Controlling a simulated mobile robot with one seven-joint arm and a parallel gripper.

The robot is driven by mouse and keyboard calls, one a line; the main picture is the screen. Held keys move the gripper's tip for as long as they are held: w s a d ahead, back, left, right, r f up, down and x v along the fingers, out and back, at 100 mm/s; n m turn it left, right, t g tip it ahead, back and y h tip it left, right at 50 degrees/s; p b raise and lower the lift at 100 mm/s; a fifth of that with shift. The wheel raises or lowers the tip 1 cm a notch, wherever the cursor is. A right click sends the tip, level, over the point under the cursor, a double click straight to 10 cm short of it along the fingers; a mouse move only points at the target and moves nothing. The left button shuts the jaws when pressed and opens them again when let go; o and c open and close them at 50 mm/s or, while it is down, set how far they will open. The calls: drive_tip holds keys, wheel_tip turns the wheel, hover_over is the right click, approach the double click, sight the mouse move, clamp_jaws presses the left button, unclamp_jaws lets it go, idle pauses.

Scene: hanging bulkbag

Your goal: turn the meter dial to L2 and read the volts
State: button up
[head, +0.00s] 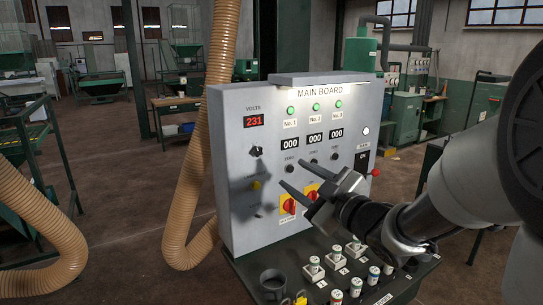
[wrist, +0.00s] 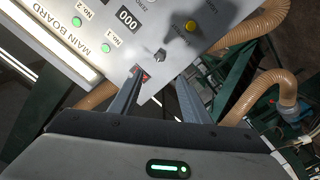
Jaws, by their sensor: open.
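The grey main board (head: 230,200) stands upright. Its red volts display (head: 254,119) reads 231 in the head view; in the wrist view the display (wrist: 146,75) is partly hidden by a finger. The meter dial (head: 256,151) is a small dark knob below the display. It also shows in the wrist view (wrist: 160,55), beyond and between the fingertips. The dial's position marks are too small to read. My gripper (head: 291,172) is open and empty, in front of the board and to the right of the dial. No contact with the dial shows.
Three green lamps (head: 313,107), black counters (head: 315,138) and red-yellow switches (head: 288,205) are on the board. A yellow button (head: 255,185) sits below the dial. A mug (head: 273,283) and several labelled pieces stand on the shelf below. A tan hose (head: 190,180) hangs left.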

sight(259, 152)
drive_tip(key=p+x, duration=0.2)
drive_tip(key=x, duration=1.4)
drive_tip(key=shift+w+a, duration=0.3)
drive_tip(key=c, duration=1)
drive_tip(key=shift+c, duration=0.2)
drive_tip(key=shift+m, duration=0.3)
drive_tip(key=m, duration=0.3)
drive_tip(key=shift+d+m, duration=0.1)
drive_tip(key=shift+m, duration=2)
